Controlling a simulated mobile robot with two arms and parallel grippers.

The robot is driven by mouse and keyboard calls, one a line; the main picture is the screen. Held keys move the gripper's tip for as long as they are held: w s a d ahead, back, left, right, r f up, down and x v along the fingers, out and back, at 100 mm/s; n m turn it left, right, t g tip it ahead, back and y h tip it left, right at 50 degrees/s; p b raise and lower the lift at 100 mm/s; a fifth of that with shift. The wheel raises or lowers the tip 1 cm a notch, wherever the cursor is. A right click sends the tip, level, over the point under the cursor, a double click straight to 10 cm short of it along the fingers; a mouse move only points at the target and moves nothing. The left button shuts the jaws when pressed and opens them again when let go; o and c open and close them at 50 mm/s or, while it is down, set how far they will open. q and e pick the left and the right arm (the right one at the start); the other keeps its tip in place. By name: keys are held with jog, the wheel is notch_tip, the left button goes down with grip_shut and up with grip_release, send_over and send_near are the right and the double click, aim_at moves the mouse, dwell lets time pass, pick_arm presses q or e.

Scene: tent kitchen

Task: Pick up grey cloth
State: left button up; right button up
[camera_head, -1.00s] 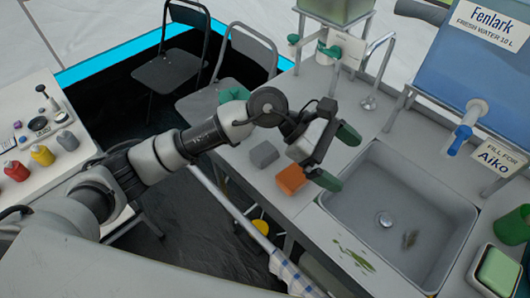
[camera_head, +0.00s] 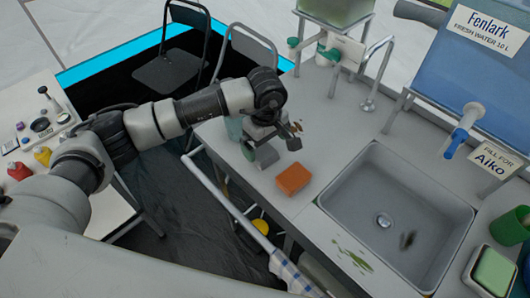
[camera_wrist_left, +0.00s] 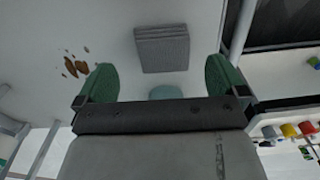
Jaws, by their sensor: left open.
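The grey cloth (camera_head: 266,156), a small folded block, lies on the counter left of the orange sponge. My left gripper (camera_head: 262,134) is over it, pointing down, and partly hides it in the head view. In the left wrist view the cloth (camera_wrist_left: 162,48) shows as a ridged grey rectangle ahead of the gripper (camera_wrist_left: 162,75), between the lines of its two green fingertips. The fingers are spread apart with nothing between them. I cannot tell the exact height over the cloth. My right gripper is not in view.
An orange sponge (camera_head: 293,178) lies close to the right of the cloth. A teal object (camera_head: 234,129) stands at the counter's left edge, near the gripper; it also shows in the left wrist view (camera_wrist_left: 165,92). The sink (camera_head: 345,195) is further right. Brown stains (camera_wrist_left: 73,65) mark the counter.

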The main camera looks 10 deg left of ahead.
aim_at(265, 151)
pick_arm(q)
notch_tip(265, 151, down, 4)
jog(key=shift+a+f+p, duration=0.1)
jog(key=shift+p, duration=0.35)
jog(key=c, duration=1)
jog(key=shift+r, duration=0.2)
